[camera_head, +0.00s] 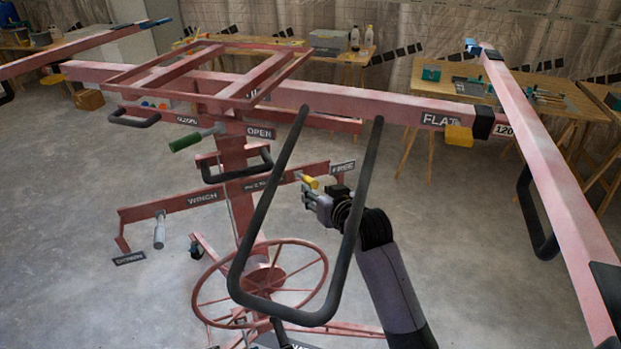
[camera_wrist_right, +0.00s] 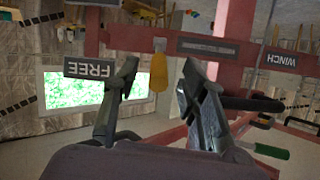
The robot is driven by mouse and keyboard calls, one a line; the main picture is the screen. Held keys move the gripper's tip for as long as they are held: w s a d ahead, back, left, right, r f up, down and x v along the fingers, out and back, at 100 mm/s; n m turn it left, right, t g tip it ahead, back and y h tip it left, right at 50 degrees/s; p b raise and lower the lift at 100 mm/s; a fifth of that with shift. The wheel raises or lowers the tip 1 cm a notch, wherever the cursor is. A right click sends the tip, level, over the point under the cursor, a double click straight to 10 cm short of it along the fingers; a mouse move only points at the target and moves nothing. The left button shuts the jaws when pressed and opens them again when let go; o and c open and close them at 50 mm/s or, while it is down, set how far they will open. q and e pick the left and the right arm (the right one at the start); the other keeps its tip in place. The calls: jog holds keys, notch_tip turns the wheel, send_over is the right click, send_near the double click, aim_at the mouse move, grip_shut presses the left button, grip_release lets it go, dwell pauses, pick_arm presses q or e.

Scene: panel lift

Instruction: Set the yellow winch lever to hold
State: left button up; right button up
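The yellow winch lever (camera_head: 308,181) sticks out from the lift's red crossbar, near the right end with the FREE plate (camera_head: 343,167). In the right wrist view, the lever's yellow grip (camera_wrist_right: 158,72) hangs beside the FREE plate (camera_wrist_right: 90,68). My right gripper (camera_head: 314,198) is at the lever in the head view. In the wrist view its fingers (camera_wrist_right: 160,88) are spread apart on either side of the grip, with gaps visible, not closed on it. I cannot read a hold mark. My left gripper is not in view.
The red handwheel (camera_head: 208,304) is below. A grey-handled lever (camera_head: 159,231) is at left, a green handle (camera_head: 186,142) above. Workbenches (camera_head: 405,110) stand behind; open floor surrounds the lift.

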aim_at(312, 179)
jog(key=w, duration=0.1)
jog(key=w+a, duration=0.1)
jog(key=w, duration=0.2)
jog(key=shift+w+a+p, duration=0.15)
jog(key=shift+a+p, duration=0.2)
jog(key=shift+a, duration=0.05)
jog(key=shift+w+a+f+p, duration=0.1)
jog(key=shift+w+f+p, duration=0.15)
jog(key=shift+w+p, duration=0.15)
jog(key=shift+c, duration=0.5)
grip_shut()
